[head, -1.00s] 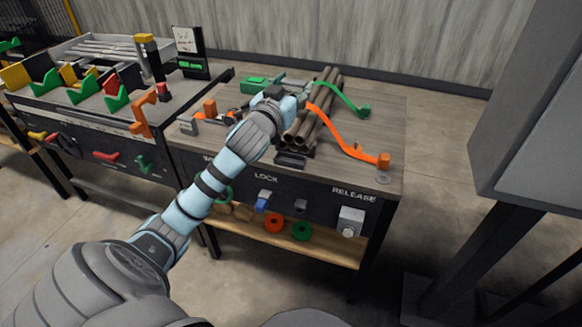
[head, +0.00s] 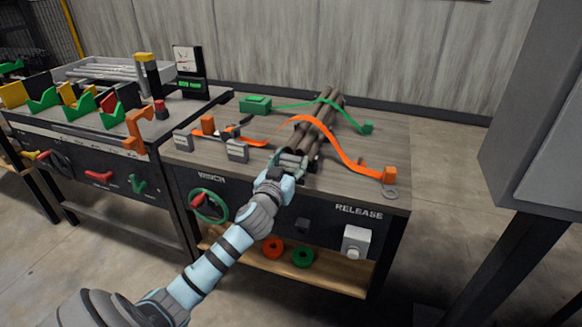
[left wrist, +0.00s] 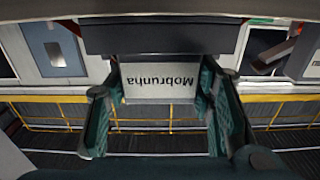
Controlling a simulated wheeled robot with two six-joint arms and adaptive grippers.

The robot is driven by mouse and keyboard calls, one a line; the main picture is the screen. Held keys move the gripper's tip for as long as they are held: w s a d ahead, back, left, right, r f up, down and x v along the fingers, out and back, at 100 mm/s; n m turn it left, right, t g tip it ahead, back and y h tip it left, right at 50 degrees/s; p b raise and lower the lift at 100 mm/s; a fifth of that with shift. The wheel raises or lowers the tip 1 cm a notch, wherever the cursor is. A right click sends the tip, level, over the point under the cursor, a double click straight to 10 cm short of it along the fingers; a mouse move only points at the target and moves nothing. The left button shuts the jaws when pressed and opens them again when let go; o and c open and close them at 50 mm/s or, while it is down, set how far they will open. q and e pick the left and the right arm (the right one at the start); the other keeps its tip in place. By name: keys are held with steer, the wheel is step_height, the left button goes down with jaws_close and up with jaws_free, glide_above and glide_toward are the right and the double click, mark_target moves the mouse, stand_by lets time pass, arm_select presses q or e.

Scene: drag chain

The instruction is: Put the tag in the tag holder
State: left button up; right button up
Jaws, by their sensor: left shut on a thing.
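My left gripper (head: 291,160) is at the front edge of the wooden bench top, at the near end of a pipe bundle. In the left wrist view the gripper (left wrist: 170,105) has its two green-black fingers on either side of a pale tag (left wrist: 160,82). It is shut on the tag, whose dark lettering appears upside down. In the head view I cannot make out the tag. The tag holder is not clearly visible; my gripper and wrist cover part of the bench front. My right gripper is not in view.
The brown pipe bundle (head: 317,125) lies on the bench (head: 375,185), with an orange strap (head: 345,155) and a green strap (head: 345,105) across it. Grey clamps (head: 237,150) stand left. The front panel has a green winch wheel (head: 209,205) and a release box (head: 356,240).

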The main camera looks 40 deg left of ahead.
arm_select(q)
steer(key=o, duration=1)
steer(key=shift+o, duration=0.2)
